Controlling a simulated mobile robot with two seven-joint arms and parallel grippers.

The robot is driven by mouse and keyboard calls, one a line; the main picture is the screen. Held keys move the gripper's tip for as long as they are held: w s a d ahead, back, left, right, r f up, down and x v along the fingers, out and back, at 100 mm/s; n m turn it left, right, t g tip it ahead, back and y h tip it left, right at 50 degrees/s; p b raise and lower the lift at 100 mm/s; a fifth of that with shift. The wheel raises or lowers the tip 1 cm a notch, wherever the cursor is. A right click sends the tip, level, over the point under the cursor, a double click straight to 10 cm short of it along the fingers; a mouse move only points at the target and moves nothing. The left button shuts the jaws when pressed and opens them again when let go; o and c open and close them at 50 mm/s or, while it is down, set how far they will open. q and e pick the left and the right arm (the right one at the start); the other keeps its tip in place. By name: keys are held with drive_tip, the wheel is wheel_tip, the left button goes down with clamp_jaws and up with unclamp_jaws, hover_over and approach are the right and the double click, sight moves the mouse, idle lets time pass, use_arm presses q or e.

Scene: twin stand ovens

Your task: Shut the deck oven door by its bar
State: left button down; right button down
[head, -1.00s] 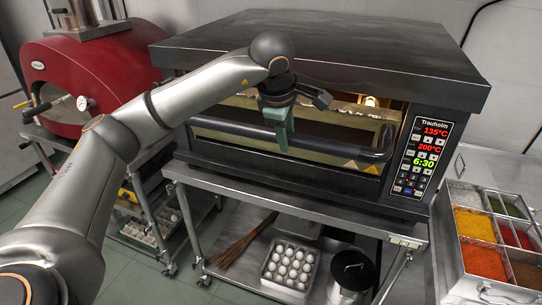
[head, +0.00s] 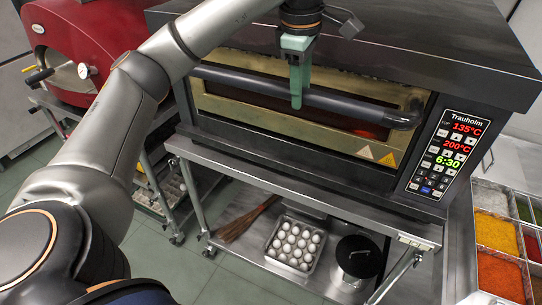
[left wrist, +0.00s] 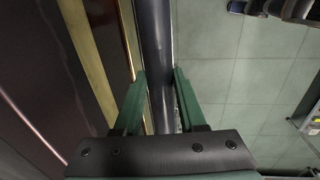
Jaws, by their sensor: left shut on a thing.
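The deck oven (head: 350,50) is a wide dark box with a lit control panel (head: 447,158) at its right. Its door (head: 235,107) has a brass-coloured frame and a dark window, and stands upright in the oven front, shut or nearly so. The dark door bar (head: 350,103) runs across it. My left gripper (head: 296,92) is shut on the bar, right of its visible left end. In the left wrist view its green fingers (left wrist: 159,85) lie on either side of the bar (left wrist: 154,40). The right gripper is out of view.
The oven stands on a steel stand (head: 300,180). An egg tray (head: 296,243), a broom (head: 245,218) and a lidded pot (head: 358,256) are on its lower shelf. A red oven (head: 90,40) is at the left, and spice bins (head: 498,235) are at the right.

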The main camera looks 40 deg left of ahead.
use_arm(q)
drive_tip(key=c, duration=0.6)
unclamp_jaws()
drive_tip(key=shift+f, duration=0.15)
drive_tip(key=shift+c, duration=0.2)
drive_tip(key=r, duration=0.3)
drive_tip(key=s+r, duration=0.1)
drive_tip(key=r, duration=0.4)
drive_tip(key=shift+s+d+r, duration=0.15)
drive_tip(key=shift+d+r, duration=0.05)
drive_tip(key=shift+r, duration=0.1)
